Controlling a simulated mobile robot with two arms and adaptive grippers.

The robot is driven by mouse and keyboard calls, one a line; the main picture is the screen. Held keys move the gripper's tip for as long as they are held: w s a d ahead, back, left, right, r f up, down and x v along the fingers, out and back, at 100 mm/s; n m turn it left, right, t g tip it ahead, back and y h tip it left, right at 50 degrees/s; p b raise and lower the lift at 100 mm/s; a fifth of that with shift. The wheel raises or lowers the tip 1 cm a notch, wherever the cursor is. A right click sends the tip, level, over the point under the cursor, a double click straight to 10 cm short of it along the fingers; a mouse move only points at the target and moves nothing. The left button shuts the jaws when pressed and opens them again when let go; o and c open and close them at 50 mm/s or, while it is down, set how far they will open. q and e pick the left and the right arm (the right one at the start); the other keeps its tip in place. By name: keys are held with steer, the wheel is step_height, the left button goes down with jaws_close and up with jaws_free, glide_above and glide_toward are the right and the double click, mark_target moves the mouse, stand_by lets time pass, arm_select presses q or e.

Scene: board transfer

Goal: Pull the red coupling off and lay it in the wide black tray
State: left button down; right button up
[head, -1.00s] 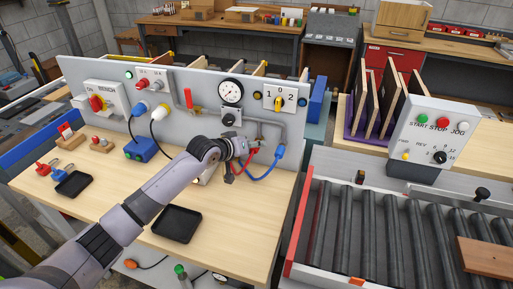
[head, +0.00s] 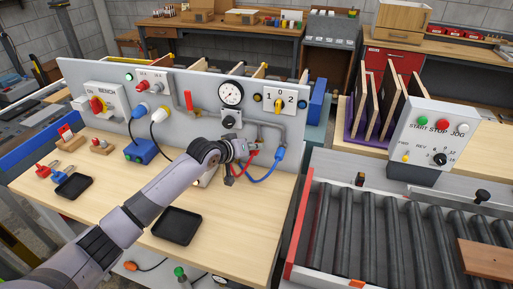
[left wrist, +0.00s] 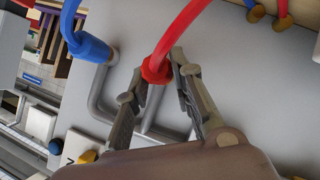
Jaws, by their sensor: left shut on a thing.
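The red coupling (left wrist: 156,69) sits at the end of a red hose (left wrist: 188,28) in the left wrist view. My left gripper (left wrist: 159,66) is shut on it, one finger on each side. A grey pipe stub (left wrist: 156,112) lies in line with it between the fingers; I cannot tell whether the coupling still sits on it. In the head view my left gripper (head: 247,160) is at the right part of the grey panel and partly hides the coupling. The wide black tray (head: 177,226) lies empty on the bench, nearer and left. My right gripper is not in view.
A blue coupling (head: 279,154) with a blue hose is right beside the gripper. A smaller black tray (head: 73,186) lies at the bench's left. A blue box (head: 141,151) stands at the panel's foot. Bare bench (head: 235,215) is free right of the wide tray.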

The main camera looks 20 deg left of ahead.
mark_target(253, 153)
arm_select(q)
steer(key=shift+s+f+p, duration=0.1)
steer(key=shift+s+p, duration=0.25)
steer(key=shift+p, duration=0.05)
steer(key=shift+s+a+p, duration=0.1)
steer(key=shift+s+p, duration=0.6)
steer(key=shift+s, duration=0.15)
steer(key=shift+s, duration=0.35)
steer(key=s+p, duration=0.4)
steer(key=shift+s+p, duration=0.2)
steer(key=shift+p, duration=0.1)
stand_by(0.4)
